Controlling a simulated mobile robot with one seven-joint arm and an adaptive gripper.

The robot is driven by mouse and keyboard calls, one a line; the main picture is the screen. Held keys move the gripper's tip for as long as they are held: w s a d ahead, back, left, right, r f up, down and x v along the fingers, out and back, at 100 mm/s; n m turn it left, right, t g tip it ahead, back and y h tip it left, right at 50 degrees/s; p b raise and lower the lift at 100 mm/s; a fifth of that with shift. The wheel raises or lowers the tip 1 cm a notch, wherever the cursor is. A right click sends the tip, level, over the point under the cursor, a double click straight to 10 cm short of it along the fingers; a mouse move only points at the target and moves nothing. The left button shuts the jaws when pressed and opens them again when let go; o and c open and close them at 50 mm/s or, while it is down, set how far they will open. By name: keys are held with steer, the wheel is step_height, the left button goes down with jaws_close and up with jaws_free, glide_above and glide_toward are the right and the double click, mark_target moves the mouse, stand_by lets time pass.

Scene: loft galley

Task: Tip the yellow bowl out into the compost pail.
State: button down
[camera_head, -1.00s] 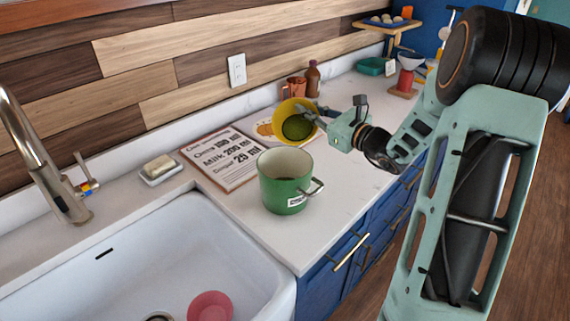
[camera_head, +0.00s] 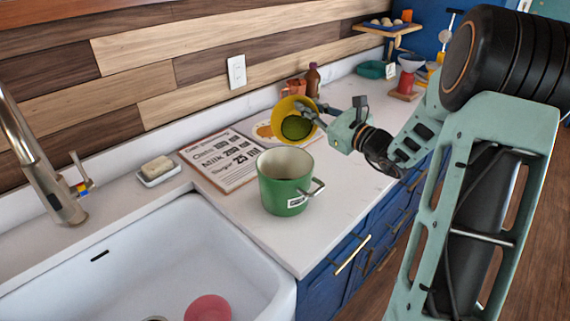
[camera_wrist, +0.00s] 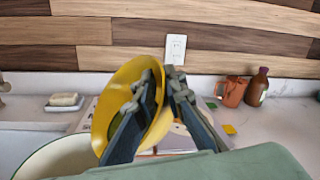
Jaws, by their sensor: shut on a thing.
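The yellow bowl (camera_head: 279,118) is tipped on its side above the counter, its mouth turned toward the head camera. Green contents show inside it. My gripper (camera_head: 317,111) is shut on the bowl's right side. In the wrist view my fingers (camera_wrist: 167,88) straddle the wall of the bowl (camera_wrist: 122,78). The green compost pail (camera_head: 283,192) stands upright on the counter, in front of and below the bowl, with a label and a handle on its right. Its pale rim (camera_wrist: 48,152) shows at the lower left of the wrist view. The pail's bottom is hidden.
A printed recipe board (camera_head: 218,160) lies behind the pail. A soap dish (camera_head: 158,176) sits by the tap. The white sink (camera_head: 150,262) holds a pink-red dish (camera_head: 208,308). An orange mug (camera_wrist: 231,92) and brown bottle (camera_wrist: 257,87) stand at the wall. Counter right of the pail is clear.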

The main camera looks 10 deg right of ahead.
steer(key=shift+s+r+b, duration=0.1)
steer(key=shift+r+b, duration=0.05)
steer(key=shift+b, duration=0.15)
steer(key=shift+s+a+f+n+t+y+b, duration=0.2)
steer(key=shift+n+b, duration=0.3)
steer(key=shift+b, duration=0.45)
steer(key=shift+s+a+f+n+t+y+b, duration=0.1)
steer(key=shift+s+a+n+t+y+b, duration=0.15)
steer(key=shift+n+b, duration=0.5)
steer(key=shift+s+a+r+n+y+b, duration=0.3)
steer(key=shift+s+r+n+b, duration=0.25)
steer(key=shift+b, duration=1.05)
steer(key=shift+s+a+r+n+t+y+b, duration=0.1)
steer(key=shift+s+a+n+t+y+b, duration=0.15)
steer(key=shift+s+a+n+b, duration=0.6)
steer(key=shift+s+r+n+t+y+b, duration=0.1)
steer(key=shift+s+n+y+b, duration=0.3)
steer(key=shift+b, duration=0.95)
steer(key=shift+s+a+r+n+y+b, duration=0.1)
steer(key=shift+s+a+n+y+b, duration=0.4)
steer(key=shift+b, duration=0.7)
steer(key=shift+s+d+r+n+y+b, duration=0.1)
steer(key=shift+s+n+b, duration=0.4)
steer(key=shift+b, duration=0.75)
steer(key=shift+s+a+r+n+y+b, duration=0.1)
steer(key=shift+s+a+n+y+b, duration=0.2)
steer(key=shift+n+b, duration=0.7)
